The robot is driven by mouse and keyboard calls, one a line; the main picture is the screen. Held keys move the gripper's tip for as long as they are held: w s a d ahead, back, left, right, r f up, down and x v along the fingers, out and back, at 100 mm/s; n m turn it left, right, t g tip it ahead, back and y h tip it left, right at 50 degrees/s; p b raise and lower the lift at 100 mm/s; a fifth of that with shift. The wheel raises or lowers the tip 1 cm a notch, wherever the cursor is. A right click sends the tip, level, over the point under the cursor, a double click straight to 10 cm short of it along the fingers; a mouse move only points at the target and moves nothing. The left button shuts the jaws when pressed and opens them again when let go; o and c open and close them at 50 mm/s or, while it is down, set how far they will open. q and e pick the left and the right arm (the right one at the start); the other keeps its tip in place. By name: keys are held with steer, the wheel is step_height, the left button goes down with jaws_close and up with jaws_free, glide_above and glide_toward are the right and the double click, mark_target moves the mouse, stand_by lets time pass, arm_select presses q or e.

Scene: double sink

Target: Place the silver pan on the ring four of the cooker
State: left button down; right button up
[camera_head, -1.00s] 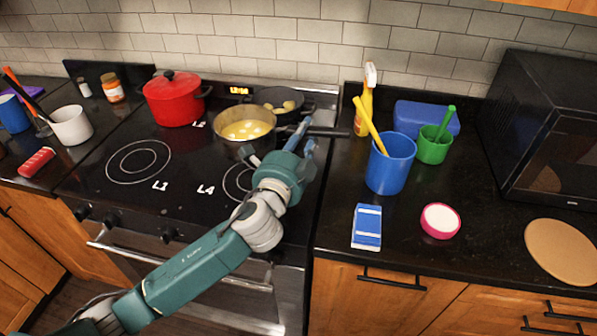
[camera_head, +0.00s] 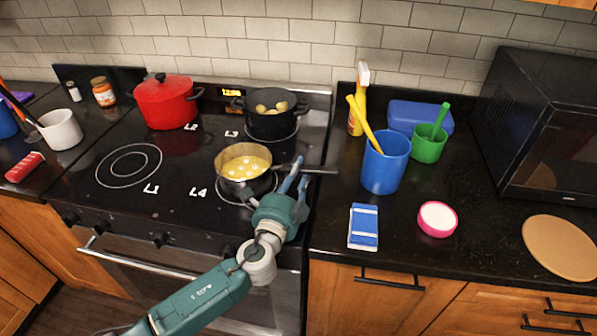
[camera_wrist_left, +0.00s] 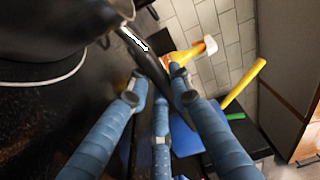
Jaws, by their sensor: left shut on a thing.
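The silver pan (camera_head: 235,173), with yellow food in it, is over the ring marked L4 (camera_head: 222,197) at the front right of the cooker (camera_head: 115,205). Part of the ring's white outline shows below the pan. I cannot tell whether the pan touches the glass. Its dark handle (camera_head: 322,171) points right. My left gripper (camera_head: 293,178) is shut on the handle. In the left wrist view, the handle (camera_wrist_left: 150,62) passes between the blue fingers of the gripper (camera_wrist_left: 157,88), and the pan's dark side (camera_wrist_left: 60,22) fills the upper left. My right gripper is not in view.
A black pot (camera_head: 271,122) stands on the back right ring, close behind the pan. A red pot (camera_head: 166,103) stands at the back left. The front left ring (camera_head: 128,165) is bare. A blue cup (camera_head: 385,168) stands on the counter right of the handle.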

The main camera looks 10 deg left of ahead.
arm_select(q)
steer(key=shift+r, duration=0.2)
steer(key=shift+f, duration=0.1)
steer(key=c, duration=1.9)
jaws_free()
steer(key=shift+f, duration=0.2)
steer(key=shift+c, duration=0.2)
steer(key=o, duration=0.4)
steer(key=shift+s, duration=0.1)
